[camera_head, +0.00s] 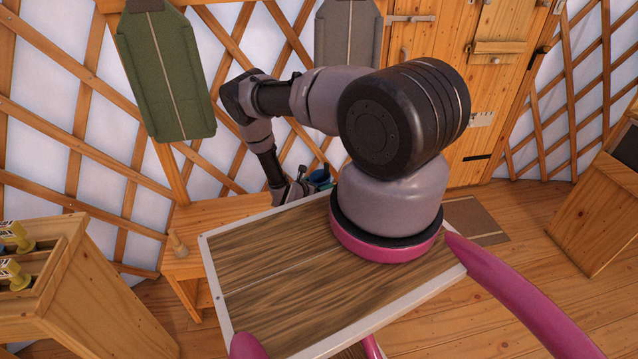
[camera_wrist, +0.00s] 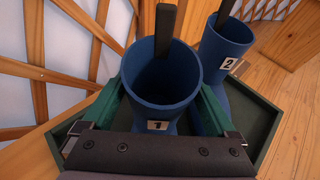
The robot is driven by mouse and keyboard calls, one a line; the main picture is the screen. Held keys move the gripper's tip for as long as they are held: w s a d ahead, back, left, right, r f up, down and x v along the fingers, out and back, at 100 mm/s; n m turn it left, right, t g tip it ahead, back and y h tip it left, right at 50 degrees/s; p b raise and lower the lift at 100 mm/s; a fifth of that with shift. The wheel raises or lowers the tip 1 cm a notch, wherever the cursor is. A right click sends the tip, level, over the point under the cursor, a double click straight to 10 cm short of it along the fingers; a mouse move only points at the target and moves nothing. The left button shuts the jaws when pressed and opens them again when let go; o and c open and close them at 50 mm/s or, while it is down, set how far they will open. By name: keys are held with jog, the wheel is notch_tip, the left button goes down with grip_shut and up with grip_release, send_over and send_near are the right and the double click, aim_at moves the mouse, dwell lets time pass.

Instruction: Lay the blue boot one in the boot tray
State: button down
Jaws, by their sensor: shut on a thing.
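Blue boot one (camera_wrist: 158,112), labelled 1, stands between the two green fingers of my gripper (camera_wrist: 162,88) in the wrist view. My gripper is shut on it near its open top. The boot's foot is hidden below. The dark green boot tray (camera_wrist: 264,118) lies beneath it; I cannot tell whether the boot touches the tray. A dark upright bar shows at the boot's opening. In the head view my gripper (camera_head: 292,190) is small, at the far end of my arm, with a bit of blue beside it.
Blue boot two (camera_wrist: 228,45), labelled 2, stands close on the right, over the tray, with its own dark bar. A wooden bench (camera_head: 190,218) runs along the lattice wall. A wooden cabinet (camera_head: 80,285) stands at left. Open floor (camera_head: 510,280) shows at right.

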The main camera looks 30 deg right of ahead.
aim_at(313, 182)
jog(key=shift+f, duration=0.45)
grip_release()
dwell(0.6)
jog(key=shift+s+a+r, duration=0.35)
jog(key=shift+a+r, duration=0.3)
jog(key=shift+a, duration=0.05)
jog(key=shift+s+a+r, duration=0.4)
jog(key=shift+a+r, duration=0.25)
jog(key=shift+s+a+r, duration=0.35)
jog(key=shift+a+r, duration=0.3)
jog(key=shift+a, duration=0.05)
